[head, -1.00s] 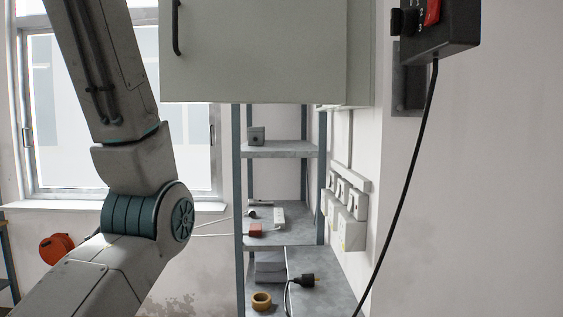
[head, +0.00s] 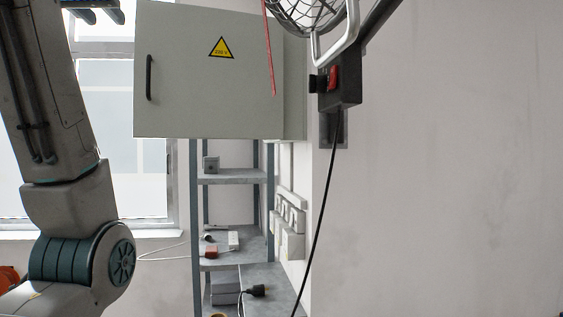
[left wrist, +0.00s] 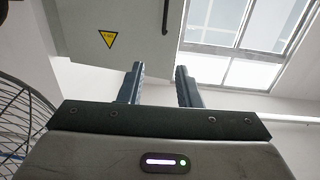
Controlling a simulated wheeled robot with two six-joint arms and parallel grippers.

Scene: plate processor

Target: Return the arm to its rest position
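My left arm rises along the left side of the head view. My left gripper (head: 95,14) shows only partly, at the top left edge of that view. In the left wrist view its two dark fingers (left wrist: 159,85) stand apart with nothing between them, so it is open and empty. A grey cabinet with a yellow warning sign and a window lie beyond the fingers. My right gripper is in neither view.
The grey cabinet (head: 190,90) hangs above a metal shelf (head: 232,178) holding small electrical items. A caged fan (head: 305,12) and a black switch box (head: 343,84) with a hanging cable are to its right. A window (head: 130,180) stands behind my arm.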

